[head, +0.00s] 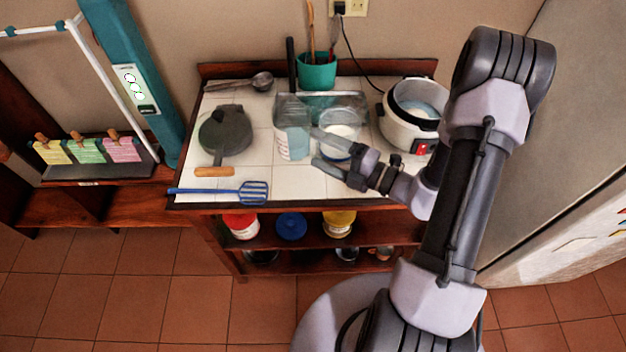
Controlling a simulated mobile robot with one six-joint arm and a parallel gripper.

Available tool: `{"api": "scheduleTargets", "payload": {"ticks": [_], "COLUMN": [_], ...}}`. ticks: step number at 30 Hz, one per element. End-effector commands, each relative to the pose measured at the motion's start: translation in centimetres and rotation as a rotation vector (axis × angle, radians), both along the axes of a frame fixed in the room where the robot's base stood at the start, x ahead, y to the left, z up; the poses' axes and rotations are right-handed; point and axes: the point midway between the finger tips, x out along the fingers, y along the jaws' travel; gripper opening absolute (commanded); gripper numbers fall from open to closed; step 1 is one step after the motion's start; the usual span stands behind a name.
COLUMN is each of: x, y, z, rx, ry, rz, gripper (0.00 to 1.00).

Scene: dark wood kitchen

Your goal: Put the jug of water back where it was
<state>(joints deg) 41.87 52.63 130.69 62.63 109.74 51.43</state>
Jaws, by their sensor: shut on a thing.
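The jug (291,140) is a clear, bluish, upright vessel near the middle of the white-tiled counter (310,183). It appears to stand on the tiles; a small gap below it could not be told from here. My gripper (315,148) reaches in from the right, with one finger above the other in the picture. The fingertips are at the jug's right side and the gripper is shut on it. The exact grip on the jug's side or handle is too small to tell.
A clear jar with pale contents (341,131) stands close behind my fingers. A glass dish (350,101) and teal utensil pot (317,73) are behind. A white cooker (408,128) stands right. A dark round pan (225,132) and blue spatula (215,191) lie left.

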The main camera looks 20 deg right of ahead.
Motion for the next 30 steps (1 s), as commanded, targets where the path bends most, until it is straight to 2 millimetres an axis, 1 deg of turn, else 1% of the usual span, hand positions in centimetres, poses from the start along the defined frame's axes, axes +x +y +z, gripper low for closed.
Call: {"api": "scheduleTargets", "payload": {"ticks": [1, 3, 10, 13, 15, 21, 25, 26, 27, 30], "x": [0.0, 0.0, 0.0, 0.0, 0.0, 0.0, 0.0, 0.0, 0.0, 0.0], "y": [0.0, 0.0, 0.0, 0.0, 0.0, 0.0, 0.0, 0.0, 0.0, 0.0], "z": [-2.1, -3.8, -6.4, -8.4, -9.4, -9.1, -9.5, -9.5, -9.5, -9.4], "rx": [0.004, 0.003, 0.001, 0.002, 0.001, 0.000, 0.001, 0.001, 0.001, 0.001], "ry": [0.002, 0.001, 0.000, 0.001, 0.000, -0.001, -0.001, -0.001, -0.001, -0.001], "rz": [0.000, -0.001, 0.000, 0.000, 0.000, 0.000, 0.001, 0.001, 0.001, 0.001], "gripper": [0.09, 0.09, 0.09, 0.09, 0.09, 0.09, 0.09, 0.85, 0.91, 0.91]}}
